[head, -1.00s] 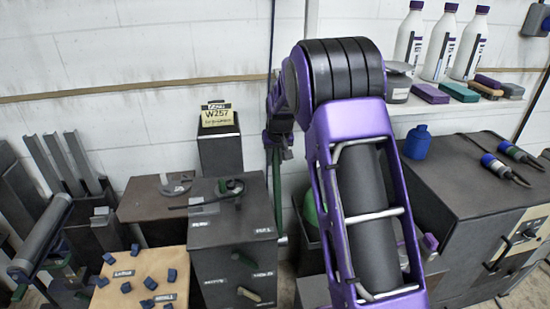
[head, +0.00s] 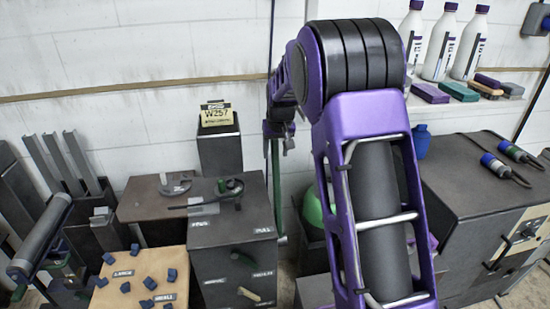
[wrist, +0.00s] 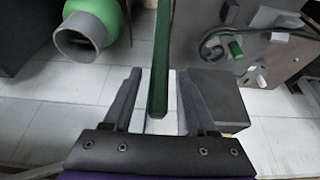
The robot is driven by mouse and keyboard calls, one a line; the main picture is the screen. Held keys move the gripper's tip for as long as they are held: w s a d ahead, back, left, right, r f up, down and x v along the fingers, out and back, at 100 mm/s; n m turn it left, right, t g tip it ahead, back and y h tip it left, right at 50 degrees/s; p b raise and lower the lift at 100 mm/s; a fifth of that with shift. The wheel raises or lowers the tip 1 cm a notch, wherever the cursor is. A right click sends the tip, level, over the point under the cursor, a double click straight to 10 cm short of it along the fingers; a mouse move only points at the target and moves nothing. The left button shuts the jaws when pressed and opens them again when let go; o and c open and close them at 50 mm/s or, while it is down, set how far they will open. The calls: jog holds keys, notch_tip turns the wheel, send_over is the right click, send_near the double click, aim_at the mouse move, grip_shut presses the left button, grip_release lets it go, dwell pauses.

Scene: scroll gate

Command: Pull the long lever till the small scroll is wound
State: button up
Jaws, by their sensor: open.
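A long thin green bar (wrist: 163,60) runs down the middle of the wrist view; I take it for the long lever. Its lower end lies between the two dark fingers of my gripper (wrist: 160,76), which stand open with a gap on each side. In the head view my gripper (head: 279,138) is small, in front of the back wall, and a green bar (head: 276,190) extends below it. The two views do not show contact. I cannot tell which part is the small scroll; a grey roller (head: 42,235) sits at the left.
A tan board (head: 140,262) holds several blue pieces. A green rounded object (head: 312,208) is partly behind my arm. A black bench (head: 465,165) stands at right.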

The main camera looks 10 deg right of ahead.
jog(key=v, duration=1.3)
